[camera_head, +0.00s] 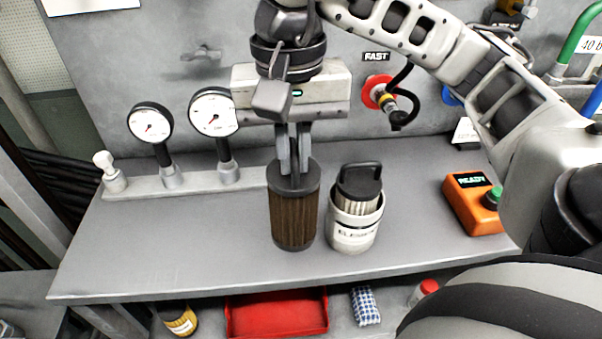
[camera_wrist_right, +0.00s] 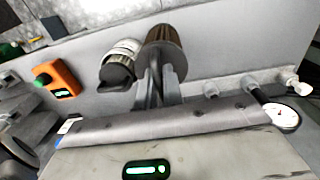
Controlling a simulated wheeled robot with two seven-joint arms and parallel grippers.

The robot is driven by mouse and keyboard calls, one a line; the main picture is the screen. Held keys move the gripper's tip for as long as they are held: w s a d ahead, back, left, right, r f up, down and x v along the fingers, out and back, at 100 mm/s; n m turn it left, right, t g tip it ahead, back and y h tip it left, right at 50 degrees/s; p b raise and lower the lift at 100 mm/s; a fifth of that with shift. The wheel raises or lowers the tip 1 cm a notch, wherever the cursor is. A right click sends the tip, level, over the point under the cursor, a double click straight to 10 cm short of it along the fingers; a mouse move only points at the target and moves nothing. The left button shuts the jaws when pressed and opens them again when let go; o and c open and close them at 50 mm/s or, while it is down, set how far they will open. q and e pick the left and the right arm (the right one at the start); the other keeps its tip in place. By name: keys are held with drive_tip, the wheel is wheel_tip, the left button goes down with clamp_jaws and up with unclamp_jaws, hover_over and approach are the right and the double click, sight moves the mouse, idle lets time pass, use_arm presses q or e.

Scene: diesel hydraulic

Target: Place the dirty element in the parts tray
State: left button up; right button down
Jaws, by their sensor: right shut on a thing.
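The dirty element (camera_head: 294,215) is a brown pleated cylinder with a dark top cap and handle. It is upright at the workbench, left of a white canister. My right gripper (camera_head: 294,170) points down and is shut on its handle. The wrist view also shows the dirty element (camera_wrist_right: 163,48) at the fingertips of my right gripper (camera_wrist_right: 158,85). I cannot tell whether its base touches the bench. A red tray (camera_head: 277,316), likely the parts tray, sits on the shelf below the bench's front edge, and its visible inside looks empty. My left gripper is out of view.
The white canister (camera_head: 354,237), labelled ELEMENT, holds a pale element with a black handle, close beside the dirty one. Two gauges (camera_head: 213,112) stand at left. An orange READY box (camera_head: 472,205) is at right. A bottle (camera_head: 180,321) and checked cloth (camera_head: 365,305) flank the tray.

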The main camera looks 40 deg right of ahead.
drive_tip(key=shift+w+d+f, duration=0.3)
drive_tip(key=shift+d+f, duration=0.15)
drive_tip(key=shift+f, duration=0.15)
drive_tip(key=shift+w+d+f, duration=0.25)
drive_tip(key=shift+d+f, duration=0.15)
drive_tip(key=shift+f, duration=0.2)
drive_tip(key=f, duration=0.3)
drive_tip(key=shift+w+d+f, duration=0.2)
drive_tip(key=shift+d+f, duration=0.1)
drive_tip(key=shift+f, duration=0.05)
drive_tip(key=shift+f+b, duration=0.2)
drive_tip(key=shift+b, duration=0.1)
drive_tip(key=c, duration=1.5)
unclamp_jaws()
drive_tip(key=shift+c, duration=0.2)
